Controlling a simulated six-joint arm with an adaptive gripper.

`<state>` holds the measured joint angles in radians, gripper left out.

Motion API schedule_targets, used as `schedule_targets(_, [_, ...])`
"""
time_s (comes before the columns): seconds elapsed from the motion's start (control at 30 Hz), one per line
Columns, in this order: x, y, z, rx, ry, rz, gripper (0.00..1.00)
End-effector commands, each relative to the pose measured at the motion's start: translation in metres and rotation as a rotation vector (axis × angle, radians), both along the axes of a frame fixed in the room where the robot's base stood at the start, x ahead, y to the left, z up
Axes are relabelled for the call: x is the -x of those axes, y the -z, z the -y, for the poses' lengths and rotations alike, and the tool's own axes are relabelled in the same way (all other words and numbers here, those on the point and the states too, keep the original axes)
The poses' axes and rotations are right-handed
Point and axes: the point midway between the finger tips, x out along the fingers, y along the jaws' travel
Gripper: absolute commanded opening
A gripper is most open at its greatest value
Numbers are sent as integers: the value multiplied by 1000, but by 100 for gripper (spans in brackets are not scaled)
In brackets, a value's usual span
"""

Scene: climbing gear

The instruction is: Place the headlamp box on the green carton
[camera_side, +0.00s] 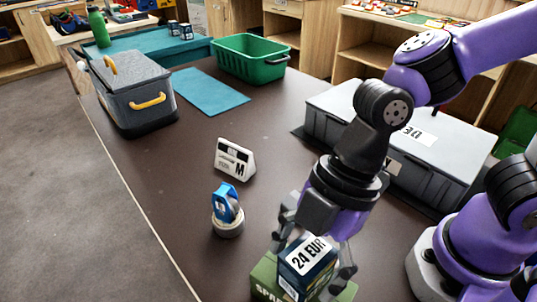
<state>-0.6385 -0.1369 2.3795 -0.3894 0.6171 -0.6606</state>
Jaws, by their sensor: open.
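A dark blue box with a white "24 EUR" label, which I take as the headlamp box (307,264), sits on top of the green carton (263,279) at the bottom of the side view. The carton's lower part is cut off by the picture edge. My gripper (315,255) is open, pointing down, with one finger on each side of the box's upper part. I cannot tell whether a finger touches the box.
A blue carabiner item on a tape roll (227,222) and a white "M" sign (234,159) stand left of my gripper. A grey lidded case (340,122) lies behind it. A green bin (249,57), blue mat (209,91) and grey cooler (133,93) are farther back.

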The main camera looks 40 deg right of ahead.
Motion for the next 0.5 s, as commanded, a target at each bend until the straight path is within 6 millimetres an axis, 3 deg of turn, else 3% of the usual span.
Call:
schedule_targets(0.4, [-2,-84,36,-1,5,10,85])
schedule_targets(0.5, [-1,-96,39,-5,4,3,85])
